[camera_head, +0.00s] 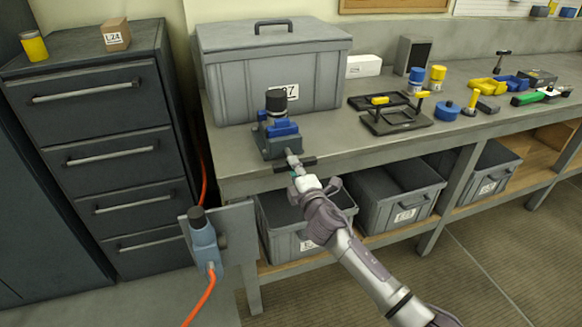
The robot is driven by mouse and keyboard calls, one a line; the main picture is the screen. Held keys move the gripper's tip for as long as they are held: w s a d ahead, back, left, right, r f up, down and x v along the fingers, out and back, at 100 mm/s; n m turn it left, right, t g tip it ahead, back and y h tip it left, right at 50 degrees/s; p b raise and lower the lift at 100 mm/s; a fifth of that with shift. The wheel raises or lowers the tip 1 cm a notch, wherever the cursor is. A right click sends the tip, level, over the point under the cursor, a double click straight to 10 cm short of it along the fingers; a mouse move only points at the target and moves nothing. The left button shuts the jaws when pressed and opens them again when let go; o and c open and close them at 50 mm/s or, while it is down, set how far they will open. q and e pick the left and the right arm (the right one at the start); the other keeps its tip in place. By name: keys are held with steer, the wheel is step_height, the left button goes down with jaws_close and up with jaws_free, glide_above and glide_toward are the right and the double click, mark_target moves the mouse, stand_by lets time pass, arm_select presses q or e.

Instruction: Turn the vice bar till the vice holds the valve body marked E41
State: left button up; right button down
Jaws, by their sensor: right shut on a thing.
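The vice (268,147) is grey with blue jaws (283,128) and sits at the bench's front edge. A dark cylindrical body with a pale label (276,103) stands upright at its jaws; the label is too small to read, and I cannot tell whether the jaws press on it. The dark vice bar (309,161) lies roughly level at the end of the screw, in front of the bench edge. My right gripper (297,172) is shut on the bar near its middle, hiding part of it. My left gripper is out of view.
A large grey lidded box (225,75) stands behind the vice. Black stands (398,121) and small parts lie to its right. Grey bins (395,192) sit below the bench. A blue-grey device with an orange hose (204,240) is mounted left of the bench.

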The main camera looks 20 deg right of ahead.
steer(key=m, duration=0.5)
steer(key=shift+w+a+r, duration=0.15)
steer(key=shift+a+r, duration=0.1)
steer(key=shift+r, duration=0.05)
steer(key=shift+w+d+r+m, duration=0.2)
steer(key=shift+d+m, duration=0.1)
steer(key=shift+m, duration=0.7)
steer(key=shift+w+d+f+m, duration=0.1)
steer(key=shift+w+d+m, duration=0.3)
steer(key=shift+m, duration=0.5)
steer(key=shift+w+a+m, duration=0.1)
steer(key=shift+w+m, duration=0.2)
steer(key=shift+m, duration=0.6)
steer(key=m, duration=0.1)
steer(key=m+p, duration=0.1)
steer(key=m, duration=0.1)
steer(key=shift+s+a+f, duration=0.1)
steer(key=shift+s+f, duration=0.05)
steer(key=shift+f, duration=0.25)
steer(key=shift+s+f+m, duration=0.1)
steer(key=shift+s+m, duration=0.1)
steer(key=shift+m, duration=0.7)
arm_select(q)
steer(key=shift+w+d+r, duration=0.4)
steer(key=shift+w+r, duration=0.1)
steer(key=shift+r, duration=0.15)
arm_select(e)
steer(key=shift+m, duration=0.3)
